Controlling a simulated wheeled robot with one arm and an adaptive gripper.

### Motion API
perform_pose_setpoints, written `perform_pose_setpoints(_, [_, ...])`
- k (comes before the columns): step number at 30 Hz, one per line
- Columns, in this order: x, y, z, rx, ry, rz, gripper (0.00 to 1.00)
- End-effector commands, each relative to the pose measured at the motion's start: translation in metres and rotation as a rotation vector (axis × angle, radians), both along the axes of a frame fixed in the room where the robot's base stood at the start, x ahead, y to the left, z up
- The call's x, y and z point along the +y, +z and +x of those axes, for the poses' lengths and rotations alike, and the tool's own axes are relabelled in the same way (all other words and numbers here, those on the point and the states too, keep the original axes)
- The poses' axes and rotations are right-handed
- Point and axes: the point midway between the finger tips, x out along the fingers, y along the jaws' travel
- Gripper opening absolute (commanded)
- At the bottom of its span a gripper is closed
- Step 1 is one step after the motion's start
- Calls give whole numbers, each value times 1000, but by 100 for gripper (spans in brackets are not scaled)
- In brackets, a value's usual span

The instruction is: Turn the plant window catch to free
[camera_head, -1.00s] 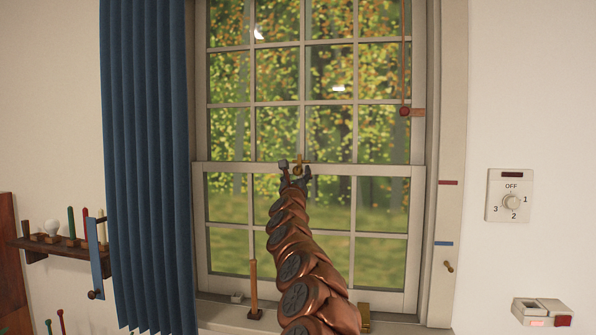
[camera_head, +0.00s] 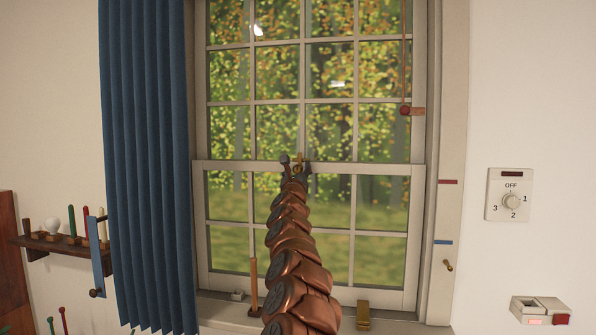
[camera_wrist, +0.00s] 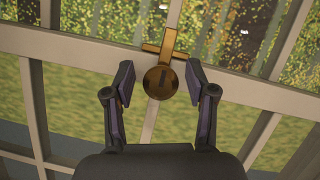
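The window catch is a brass piece with a round knob and a cross-shaped top. In the wrist view the catch (camera_wrist: 161,80) sits on the meeting rail of the window (camera_wrist: 70,52). My gripper (camera_wrist: 162,92) is open, with one finger on each side of the round knob and a visible gap to both. In the head view the catch (camera_head: 299,160) shows small at the rail, just behind my gripper (camera_head: 295,166). My arm hides part of the lower sash in that view.
A blue curtain (camera_head: 150,160) hangs left of the window. A red pull knob (camera_head: 405,111) hangs on a cord at the upper right. A wooden stick (camera_head: 254,285) and a brass block (camera_head: 363,315) stand at the sill. A dial (camera_head: 510,202) is on the right wall.

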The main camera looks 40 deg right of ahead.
Motion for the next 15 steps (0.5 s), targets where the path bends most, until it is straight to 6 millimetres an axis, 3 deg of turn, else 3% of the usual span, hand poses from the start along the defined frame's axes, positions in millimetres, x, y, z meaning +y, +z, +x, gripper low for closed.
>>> perform_pose_setpoints(2, [0,0,0,0,0,0,45])
perform_pose_setpoints(15, [0,0,0,0,1,0,0])
